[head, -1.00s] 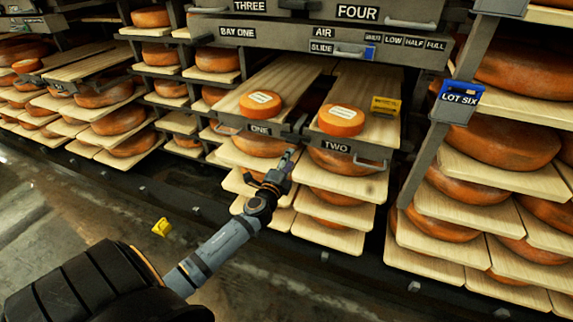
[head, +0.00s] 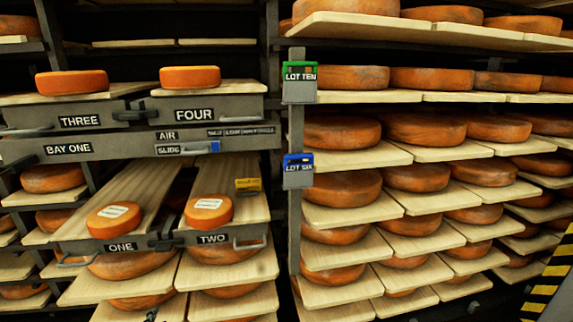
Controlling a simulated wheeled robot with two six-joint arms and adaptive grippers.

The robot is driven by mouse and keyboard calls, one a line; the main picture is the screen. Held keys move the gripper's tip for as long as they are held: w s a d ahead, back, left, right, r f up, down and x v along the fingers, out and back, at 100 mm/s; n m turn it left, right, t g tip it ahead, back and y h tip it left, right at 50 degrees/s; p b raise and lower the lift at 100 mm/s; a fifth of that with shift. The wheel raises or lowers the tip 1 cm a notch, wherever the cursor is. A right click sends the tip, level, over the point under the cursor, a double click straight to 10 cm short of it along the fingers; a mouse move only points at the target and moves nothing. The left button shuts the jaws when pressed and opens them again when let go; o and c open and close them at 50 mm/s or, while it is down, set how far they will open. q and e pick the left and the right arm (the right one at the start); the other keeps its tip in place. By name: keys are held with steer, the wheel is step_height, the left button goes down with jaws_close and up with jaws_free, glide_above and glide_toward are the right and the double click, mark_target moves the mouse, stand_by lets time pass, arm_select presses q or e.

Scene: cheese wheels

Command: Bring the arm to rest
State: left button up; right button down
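Only a small dark tip, which looks like my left gripper (head: 150,315), shows at the bottom edge of the head view, below drawer ONE. Whether it is open or shut cannot be told. The rest of my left arm is out of view. My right gripper is not in view. Drawer ONE (head: 150,190) and drawer TWO (head: 235,185) are pulled out, each with an orange labelled cheese wheel, one on ONE (head: 113,221) and one on TWO (head: 208,212).
Drawers THREE (head: 80,121) and FOUR (head: 195,114) sit above with a cheese each. An AIR slide panel (head: 165,142) lies between. A post carries green LOT TEN (head: 299,82) and blue LOT SIX (head: 298,172) tags. Cheese racks fill the right.

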arm_select(q)
steer(key=s+d+f+n+g+h, duration=0.1)
steer(key=s+d+f+n+g, duration=0.15)
steer(key=s+f, duration=0.55)
steer(key=s+d+f+n+g, duration=0.1)
steer(key=s+f+n+g, duration=0.35)
steer(key=f, duration=0.65)
steer(key=s+d+f+n+g+h, duration=0.2)
steer(key=s+d+f+g, duration=0.1)
steer(key=s+d+f, duration=0.4)
steer(key=s+d+f+n+g+h, duration=0.1)
steer(key=s+d+f+g+h, duration=0.2)
steer(key=s, duration=0.6)
steer(key=s+a+r+p, duration=0.1)
steer(key=s+r+p, duration=0.3)
steer(key=s+p, duration=0.3)
steer(key=s+a+r+y+p, duration=0.1)
steer(key=s+r+p, duration=0.3)
steer(key=p, duration=1)
steer(key=s, duration=0.3)
steer(key=shift+a+r+t+p, duration=0.3)
steer(key=shift+r+t+p, duration=0.1)
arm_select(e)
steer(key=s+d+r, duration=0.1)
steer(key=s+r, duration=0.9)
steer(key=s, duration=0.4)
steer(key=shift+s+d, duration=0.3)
arm_select(q)
steer(key=shift+s, duration=0.1)
